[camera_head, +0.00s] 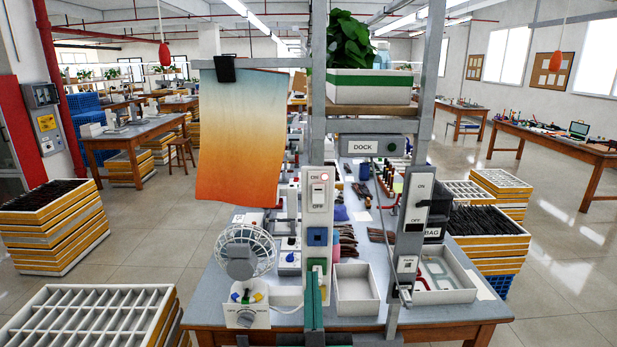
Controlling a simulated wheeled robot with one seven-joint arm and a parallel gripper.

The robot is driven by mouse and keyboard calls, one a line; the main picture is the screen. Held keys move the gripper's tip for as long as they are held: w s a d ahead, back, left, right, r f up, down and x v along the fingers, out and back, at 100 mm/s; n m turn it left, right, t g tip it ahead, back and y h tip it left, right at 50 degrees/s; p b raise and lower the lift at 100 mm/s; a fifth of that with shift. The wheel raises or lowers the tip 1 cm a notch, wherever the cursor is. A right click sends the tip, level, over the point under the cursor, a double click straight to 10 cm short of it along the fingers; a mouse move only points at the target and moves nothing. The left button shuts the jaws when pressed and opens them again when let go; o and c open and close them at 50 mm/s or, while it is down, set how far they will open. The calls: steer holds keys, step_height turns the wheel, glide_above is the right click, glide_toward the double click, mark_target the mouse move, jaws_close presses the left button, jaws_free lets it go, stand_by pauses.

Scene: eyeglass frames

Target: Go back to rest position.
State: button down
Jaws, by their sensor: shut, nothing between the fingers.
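My gripper does not show in the head view, and I cannot make out any part of my arm for certain. The task names no object. In front of me stands a workbench (432,316) with a grey top and a wooden edge. A grey metal frame (319,120) rises from its front, carrying switch panels. A green upright piece (313,300) stands at the front middle of the bench; I cannot tell what it is.
A small fan (241,258), an empty white tray (356,290) and a tray with a green-grey outline (443,277) sit on the bench. An orange-blue sheet (238,135) hangs left. Stacked crates (50,228) flank the bench. Floor (160,250) between is clear.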

steer(key=s+f+g, duration=0.2)
steer(key=s+f, duration=0.6)
steer(key=f, duration=0.4)
steer(key=s+f+g, duration=0.1)
steer(key=s+f, duration=0.8)
steer(key=f, duration=0.3)
steer(key=s+f+g, duration=0.1)
steer(key=s+f, duration=0.2)
steer(key=s, duration=0.8)
steer(key=s+f+g, duration=0.2)
steer(key=s+f, duration=0.2)
steer(key=s, duration=0.8)
steer(key=shift+a+f, duration=0.25)
steer(key=shift+a, duration=0.2)
